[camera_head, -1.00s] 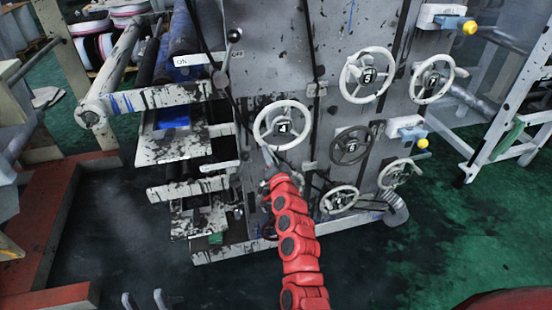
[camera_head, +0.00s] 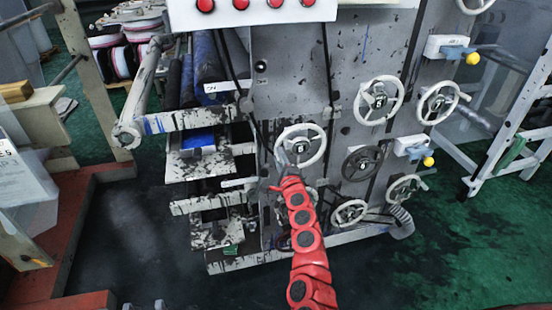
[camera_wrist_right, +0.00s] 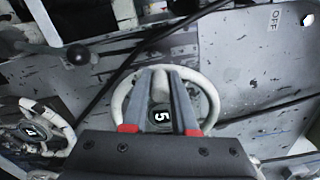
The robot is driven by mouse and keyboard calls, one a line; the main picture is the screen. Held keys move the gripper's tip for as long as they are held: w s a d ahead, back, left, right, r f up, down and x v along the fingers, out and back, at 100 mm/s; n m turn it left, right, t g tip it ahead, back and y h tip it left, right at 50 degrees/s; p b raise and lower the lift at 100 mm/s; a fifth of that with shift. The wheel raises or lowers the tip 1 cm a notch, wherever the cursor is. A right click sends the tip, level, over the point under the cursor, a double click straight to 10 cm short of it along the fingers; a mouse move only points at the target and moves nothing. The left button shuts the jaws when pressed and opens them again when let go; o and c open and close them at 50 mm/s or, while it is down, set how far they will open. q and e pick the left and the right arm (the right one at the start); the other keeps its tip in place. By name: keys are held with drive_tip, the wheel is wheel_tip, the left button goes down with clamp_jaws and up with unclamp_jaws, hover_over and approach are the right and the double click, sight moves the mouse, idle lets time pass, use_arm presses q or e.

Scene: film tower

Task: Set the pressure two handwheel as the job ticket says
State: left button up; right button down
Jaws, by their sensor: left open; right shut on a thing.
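A pale handwheel (camera_head: 300,146) is on the front of the grey press panel, low and left among several wheels. My left gripper (camera_head: 144,304) shows only as two fingertips at the bottom edge, apart and empty. No label naming pressure two is readable.
Other handwheels stand close by: one upper right (camera_head: 379,102), a dark one (camera_head: 363,163) and one below (camera_head: 349,213). Yellow-knobbed units (camera_head: 428,161) stick out at right. Red buttons (camera_head: 240,5) are at the top.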

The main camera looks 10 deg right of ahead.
sight(280, 142)
drive_tip(key=shift+d+r+m+p, duration=0.15)
drive_tip(key=shift+r+m+p, duration=0.45)
drive_tip(key=shift+r+m, duration=0.3)
drive_tip(key=shift+d+r+m+p, duration=0.25)
drive_tip(key=shift+r+m+p, duration=0.3)
drive_tip(key=shift+m, duration=0.2)
drive_tip(key=shift+d+r+m+p, duration=0.2)
drive_tip(key=shift+r+m+p, duration=0.2)
drive_tip(key=shift+m+p, duration=0.25)
drive_tip(key=c, duration=0.7)
unclamp_jaws()
drive_tip(key=shift+f, duration=0.1)
drive_tip(key=shift+s, duration=0.1)
drive_tip(key=shift+s, duration=0.55)
drive_tip(key=s, duration=1.6)
drive_tip(key=shift+d, duration=0.3)
